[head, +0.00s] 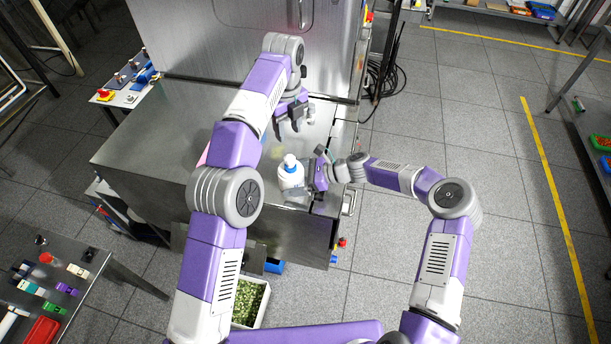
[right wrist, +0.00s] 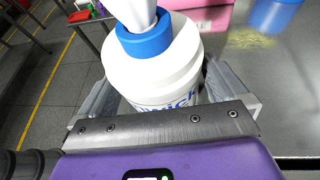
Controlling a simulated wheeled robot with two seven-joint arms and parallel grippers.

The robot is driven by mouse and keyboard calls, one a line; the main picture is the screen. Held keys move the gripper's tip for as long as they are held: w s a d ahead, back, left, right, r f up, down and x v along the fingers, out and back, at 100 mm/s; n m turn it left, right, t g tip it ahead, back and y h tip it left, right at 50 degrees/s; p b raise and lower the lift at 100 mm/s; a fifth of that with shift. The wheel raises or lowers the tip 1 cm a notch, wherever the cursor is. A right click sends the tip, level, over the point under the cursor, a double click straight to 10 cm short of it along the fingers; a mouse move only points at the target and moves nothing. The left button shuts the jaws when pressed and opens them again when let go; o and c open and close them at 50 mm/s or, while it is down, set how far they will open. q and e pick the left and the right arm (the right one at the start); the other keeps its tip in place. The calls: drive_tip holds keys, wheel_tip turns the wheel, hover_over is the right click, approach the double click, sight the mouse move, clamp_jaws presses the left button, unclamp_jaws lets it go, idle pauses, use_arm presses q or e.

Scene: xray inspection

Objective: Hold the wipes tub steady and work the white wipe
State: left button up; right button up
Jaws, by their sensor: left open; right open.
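The wipes tub (head: 291,178) is a white round container standing upright on the steel table, with a blue collar (right wrist: 147,42) at its top. The white wipe (right wrist: 137,12) sticks up out of the collar and also shows as a small white tip in the head view (head: 290,158). My right gripper (head: 307,177) is open, low at the tub's right side. In the right wrist view its fingers lie on either side of the tub; I cannot tell whether they touch it. My left gripper (head: 289,126) is open and empty, above the table behind the tub.
The steel table (head: 140,150) ends just right of the tub. A pink object (right wrist: 205,14) and a blue container (right wrist: 272,14) stand beyond the tub. A faint yellowish smear (right wrist: 250,39) marks the tabletop. A steel cabinet (head: 245,40) rises behind. A control panel (head: 125,88) is at the left.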

sight(290, 158)
drive_tip(key=shift+w+a+f, duration=0.1)
drive_tip(key=shift+a+f, duration=0.15)
drive_tip(key=shift+a, duration=0.25)
drive_tip(key=c, duration=0.9)
drive_tip(key=shift+o, duration=0.2)
use_arm(q)
drive_tip(key=o, duration=0.4)
drive_tip(key=shift+c, duration=0.2)
drive_tip(key=shift+m+t+y, duration=0.3)
drive_tip(key=shift+m+t, duration=0.3)
drive_tip(key=shift+m, duration=0.2)
wheel_tip(290, 158, down, 12)
drive_tip(key=shift+f, duration=0.1)
